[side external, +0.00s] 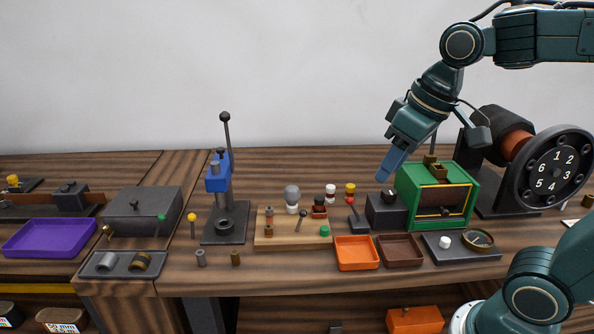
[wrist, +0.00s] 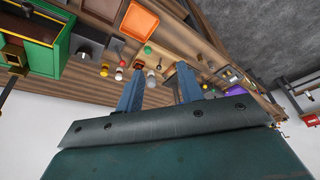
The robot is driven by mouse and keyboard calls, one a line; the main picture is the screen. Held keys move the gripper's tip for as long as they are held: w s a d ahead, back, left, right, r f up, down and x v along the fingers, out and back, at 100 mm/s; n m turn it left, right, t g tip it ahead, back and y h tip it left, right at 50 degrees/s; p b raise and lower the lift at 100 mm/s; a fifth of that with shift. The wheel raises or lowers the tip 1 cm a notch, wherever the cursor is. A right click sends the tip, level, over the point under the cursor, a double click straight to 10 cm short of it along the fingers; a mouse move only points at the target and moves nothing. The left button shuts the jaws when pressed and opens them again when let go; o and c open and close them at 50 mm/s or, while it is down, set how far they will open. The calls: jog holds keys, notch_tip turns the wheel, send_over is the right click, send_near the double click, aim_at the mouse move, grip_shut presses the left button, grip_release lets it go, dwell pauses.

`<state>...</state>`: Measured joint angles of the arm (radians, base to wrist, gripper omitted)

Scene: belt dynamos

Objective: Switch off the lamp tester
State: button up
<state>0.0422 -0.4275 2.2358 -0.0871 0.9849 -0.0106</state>
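No part is clearly labelled as the lamp tester. The likeliest is a wooden board (side external: 262,240) bearing a grey globe lamp (side external: 292,193), a small black-knobbed lever (side external: 301,217) and a green button (side external: 325,231). The globe looks unlit; the lever leans to the right. The button also shows in the wrist view (wrist: 148,50).
A green housing (side external: 436,165) stands right of the dark box. An orange tray (side external: 357,253) and a brown tray (side external: 401,250) lie in front. A press with a tall lever (side external: 227,135) stands left of the board. Small coloured posts stand behind the board.

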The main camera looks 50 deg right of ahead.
jog(key=w+f+g, duration=0.1)
jog(key=w+g, duration=0.1)
jog(key=w, duration=0.9)
jog(key=n+g+y, duration=0.1)
jog(key=g, duration=0.1)
send_over(303, 213)
jog(key=d, duration=0.2)
notch_tip(303, 213, down, 7)
jog(key=shift+w+d+r, duration=0.1)
jog(key=shift+w+r, duration=0.05)
jog(key=shift+w, duration=0.25)
jog(key=f, duration=0.4)
jog(key=a+f, duration=0.1)
jog(key=f, duration=0.8)
jog(key=shift+s+a+f, duration=0.15)
jog(key=shift+a+f, duration=0.15)
jog(key=shift+f, duration=0.05)
